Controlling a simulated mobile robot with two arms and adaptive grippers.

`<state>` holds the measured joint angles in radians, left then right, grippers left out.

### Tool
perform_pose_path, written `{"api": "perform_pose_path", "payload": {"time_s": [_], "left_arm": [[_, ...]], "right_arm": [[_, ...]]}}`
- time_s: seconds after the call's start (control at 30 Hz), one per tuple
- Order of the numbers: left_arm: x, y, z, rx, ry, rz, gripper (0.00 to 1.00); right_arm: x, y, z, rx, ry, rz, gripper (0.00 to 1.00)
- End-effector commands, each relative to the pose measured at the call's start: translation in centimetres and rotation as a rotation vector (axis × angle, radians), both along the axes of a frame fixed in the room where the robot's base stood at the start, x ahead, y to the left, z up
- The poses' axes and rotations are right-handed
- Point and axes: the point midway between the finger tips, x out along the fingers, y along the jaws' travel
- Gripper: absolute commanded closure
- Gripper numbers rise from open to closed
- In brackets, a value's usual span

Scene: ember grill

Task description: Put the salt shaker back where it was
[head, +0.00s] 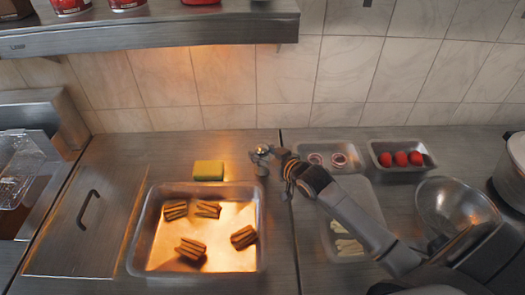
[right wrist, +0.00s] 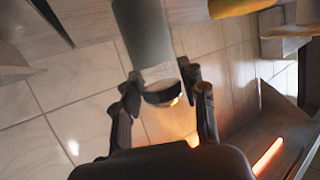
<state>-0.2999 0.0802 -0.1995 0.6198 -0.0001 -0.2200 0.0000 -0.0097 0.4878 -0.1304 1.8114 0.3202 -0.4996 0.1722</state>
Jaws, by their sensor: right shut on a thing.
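The salt shaker (head: 262,160) is a small silvery shape near the back of the counter, just right of a yellow sponge. In the right wrist view it looks like a grey cylinder with a dark end (right wrist: 145,35), between the two fingers. My right gripper (head: 268,154) reaches in from the right and is shut on the shaker (right wrist: 164,92). The gripper hides part of the shaker in the head view. I cannot tell whether the shaker's base touches the counter. My left gripper is not in view.
The yellow sponge (head: 208,170) lies behind a metal tray (head: 137,250) with several grilled pieces. Right of the shaker are a tray with two small round items (head: 335,172), a tray of red items (head: 402,155) and a steel bowl (head: 455,205). A shelf (head: 150,35) overhangs the back left.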

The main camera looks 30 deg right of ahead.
Motion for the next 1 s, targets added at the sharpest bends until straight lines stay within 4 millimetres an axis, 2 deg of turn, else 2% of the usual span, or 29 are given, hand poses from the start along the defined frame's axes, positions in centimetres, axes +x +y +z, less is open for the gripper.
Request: {"api": "perform_pose_path", "payload": {"time_s": [0.3, 0.33, 0.4, 0.43, 0.8, 1.0], "left_arm": [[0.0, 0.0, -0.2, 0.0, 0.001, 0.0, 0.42], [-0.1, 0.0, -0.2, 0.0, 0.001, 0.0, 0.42], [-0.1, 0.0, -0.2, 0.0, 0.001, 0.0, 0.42], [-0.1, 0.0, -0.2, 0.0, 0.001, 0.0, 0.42], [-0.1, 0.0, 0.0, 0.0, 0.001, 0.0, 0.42], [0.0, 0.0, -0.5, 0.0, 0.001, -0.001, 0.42]], "right_arm": [[0.0, 0.0, -0.3, 0.0, -0.003, 0.0, 0.98], [0.0, 0.0, -0.3, 0.0, -0.001, 0.0, 0.52], [0.0, 0.0, -0.3, 0.0, 0.0, 0.0, 0.38], [0.0, 0.0, -0.3, 0.0, 0.0, 0.0, 0.35], [0.0, 0.0, 0.2, 0.0, -0.001, 0.0, 0.35], [-2.4, -0.4, 0.7, -0.001, 0.001, 0.0, 0.35]]}}
